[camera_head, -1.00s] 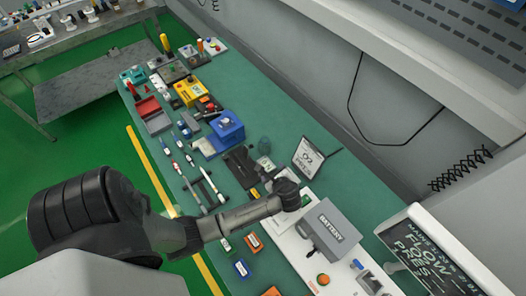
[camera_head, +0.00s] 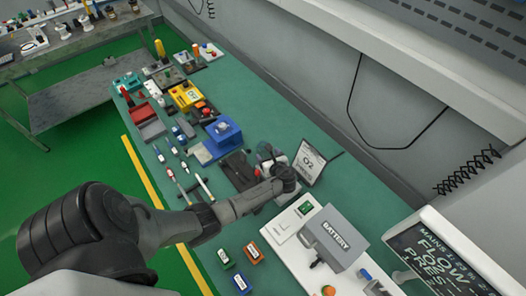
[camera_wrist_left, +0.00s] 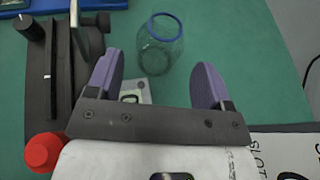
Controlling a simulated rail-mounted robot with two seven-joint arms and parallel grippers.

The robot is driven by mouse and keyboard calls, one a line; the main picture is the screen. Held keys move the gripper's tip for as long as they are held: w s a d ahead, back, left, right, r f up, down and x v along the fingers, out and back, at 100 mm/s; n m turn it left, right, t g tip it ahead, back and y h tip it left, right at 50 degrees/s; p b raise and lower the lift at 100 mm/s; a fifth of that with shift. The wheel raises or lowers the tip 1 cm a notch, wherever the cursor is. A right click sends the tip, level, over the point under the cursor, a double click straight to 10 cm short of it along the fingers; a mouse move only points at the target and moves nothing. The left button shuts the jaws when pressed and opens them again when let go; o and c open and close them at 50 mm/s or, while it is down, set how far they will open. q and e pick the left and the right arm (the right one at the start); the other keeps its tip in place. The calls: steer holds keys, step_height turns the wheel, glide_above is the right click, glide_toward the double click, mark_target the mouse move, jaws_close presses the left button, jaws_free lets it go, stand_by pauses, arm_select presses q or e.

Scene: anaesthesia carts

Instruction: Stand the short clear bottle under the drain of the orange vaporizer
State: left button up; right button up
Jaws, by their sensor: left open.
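The short clear bottle (camera_wrist_left: 161,46), with a blue rim, stands on the green bench top in the left wrist view. My left gripper (camera_wrist_left: 157,80) is open, its two purple fingers pointing toward the bottle. The bottle is just beyond the fingertips and between their lines, not held. In the head view my left gripper (camera_head: 267,154) is over the bench beside the O2 sign, and the bottle is largely hidden there. I cannot surely pick out the orange vaporizer or its drain. My right gripper is not in view.
A dark device with a red knob (camera_wrist_left: 43,152) lies left of the gripper. A blue unit (camera_head: 222,134) and a yellow unit (camera_head: 187,96) stand farther along the bench. The O2 sign (camera_head: 308,163) and grey battery box (camera_head: 332,236) are nearby. Green surface right of the bottle is clear.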

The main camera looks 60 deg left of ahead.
mark_target(265, 151)
arm_select(q)
steer(key=shift+b+x, duration=0.35)
steer(key=shift+x, duration=2.35)
steer(key=shift+d+f, duration=0.1)
steer(key=shift+f, duration=0.05)
steer(key=c, duration=0.8)
